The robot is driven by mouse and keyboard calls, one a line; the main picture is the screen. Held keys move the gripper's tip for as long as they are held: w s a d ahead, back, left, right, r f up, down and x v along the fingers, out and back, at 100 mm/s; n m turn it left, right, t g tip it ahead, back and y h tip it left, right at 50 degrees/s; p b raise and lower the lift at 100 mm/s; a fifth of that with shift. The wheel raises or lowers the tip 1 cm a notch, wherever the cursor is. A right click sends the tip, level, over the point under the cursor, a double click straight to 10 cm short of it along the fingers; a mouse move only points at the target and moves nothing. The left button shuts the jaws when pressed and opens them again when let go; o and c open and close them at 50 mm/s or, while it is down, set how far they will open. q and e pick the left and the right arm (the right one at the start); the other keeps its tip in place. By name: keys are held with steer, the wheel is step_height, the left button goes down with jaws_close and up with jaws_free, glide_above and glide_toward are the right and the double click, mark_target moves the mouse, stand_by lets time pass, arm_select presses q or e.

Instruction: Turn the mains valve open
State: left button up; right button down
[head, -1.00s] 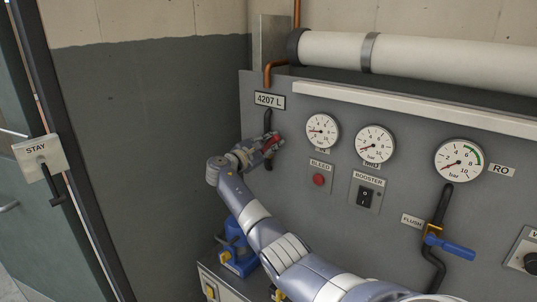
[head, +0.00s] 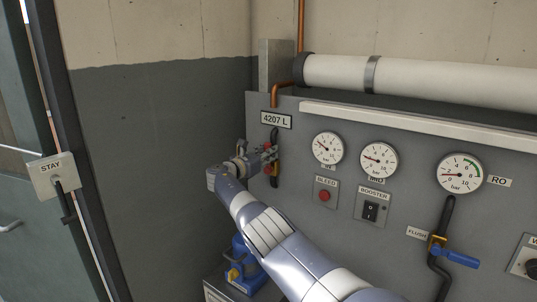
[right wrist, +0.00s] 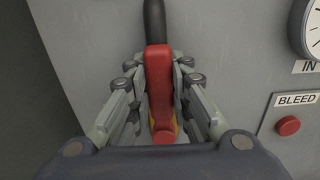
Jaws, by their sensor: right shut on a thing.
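The mains valve's red handle (right wrist: 158,85) stands in line with the black pipe (right wrist: 154,20) in the right wrist view, with a bit of yellow brass at its lower end. My right gripper (right wrist: 158,90) has its fingers on both sides of the handle and is shut on it. In the head view my right gripper (head: 270,160) is at the panel's left end, under the 4207 L plate (head: 276,120), and hides most of the valve. My left gripper is not in view.
Gauges (head: 328,148), a red bleed button (head: 324,196), a booster switch (head: 370,211) and a blue flush lever (head: 455,256) are on the grey panel to the right. A blue pump (head: 240,262) stands below.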

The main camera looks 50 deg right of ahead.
steer(key=shift+w+f, duration=0.1)
steer(key=shift+f, duration=0.1)
stand_by(0.3)
steer(key=c, duration=1.4)
jaws_free()
steer(key=shift+c, duration=0.2)
steer(key=shift+a, duration=0.1)
steer(key=shift+r, duration=0.1)
steer(key=a, duration=1.2)
steer(key=shift+s, duration=0.45)
